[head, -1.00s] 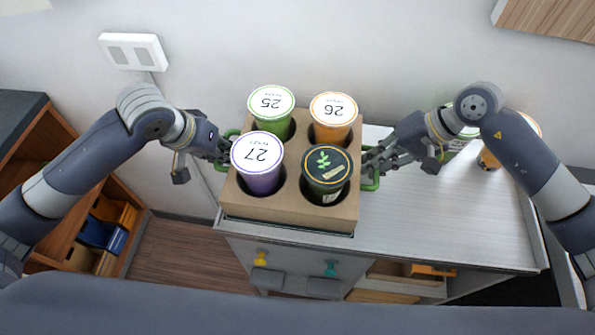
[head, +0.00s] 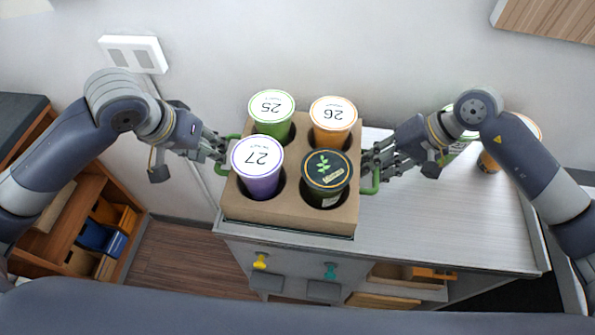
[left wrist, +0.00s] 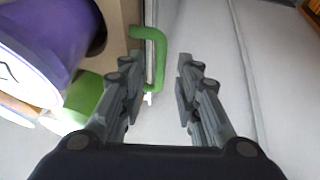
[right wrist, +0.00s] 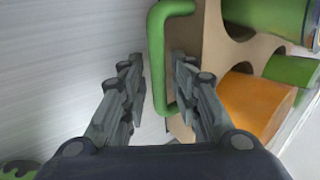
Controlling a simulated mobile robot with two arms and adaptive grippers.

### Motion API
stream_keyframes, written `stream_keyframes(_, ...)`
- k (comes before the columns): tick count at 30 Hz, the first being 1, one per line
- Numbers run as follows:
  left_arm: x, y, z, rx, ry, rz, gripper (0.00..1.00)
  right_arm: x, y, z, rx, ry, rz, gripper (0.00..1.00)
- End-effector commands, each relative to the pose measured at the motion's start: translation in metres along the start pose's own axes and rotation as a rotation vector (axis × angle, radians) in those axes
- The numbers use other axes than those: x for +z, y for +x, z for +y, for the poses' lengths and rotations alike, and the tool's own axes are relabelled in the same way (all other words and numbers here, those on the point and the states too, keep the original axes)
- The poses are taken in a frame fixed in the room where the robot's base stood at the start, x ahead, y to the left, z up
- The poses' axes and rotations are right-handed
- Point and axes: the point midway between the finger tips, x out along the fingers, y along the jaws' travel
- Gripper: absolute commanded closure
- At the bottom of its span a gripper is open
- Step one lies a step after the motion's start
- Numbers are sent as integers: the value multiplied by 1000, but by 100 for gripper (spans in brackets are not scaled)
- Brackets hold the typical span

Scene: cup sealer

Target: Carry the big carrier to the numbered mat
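The big carrier (head: 290,221) is a brown cardboard holder on the left part of the white counter. Several lidded cups stand in it, among them a purple one (head: 259,183) marked 27 and a dark-lidded one (head: 327,172). It has a green handle on each side. My left gripper (head: 224,152) is open at the left handle (left wrist: 160,60). In the left wrist view that handle lies between the finger lines, nearer the left finger. My right gripper (head: 371,164) is open at the right handle (right wrist: 156,60), which shows between its fingers. No numbered mat is visible.
More cups (head: 489,160) stand at the counter's back right, partly behind my right arm. The counter (head: 440,225) is bare right of the carrier. A wooden shelf (head: 75,215) stands lower left, across a floor gap. Knobs (head: 260,262) are on the cabinet front.

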Motion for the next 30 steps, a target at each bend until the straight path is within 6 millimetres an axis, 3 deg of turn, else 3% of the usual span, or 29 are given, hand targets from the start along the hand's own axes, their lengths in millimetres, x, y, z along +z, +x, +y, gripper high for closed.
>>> stream_keyframes(4, -1, -17, 0, -2, -1, 2, 70, 1, 1, -1, -2, -1, -3, 70)
stream_keyframes(11, 0, -24, 0, -2, -1, 0, 70, 0, -12, 0, -1, -1, 2, 70)
stream_keyframes(24, 0, -24, 0, -2, -1, -1, 70, -1, -99, 0, 0, -1, 3, 70)
stream_keyframes(30, 0, -24, 0, -1, -1, -1, 70, 0, -118, 0, -1, 0, 0, 70)
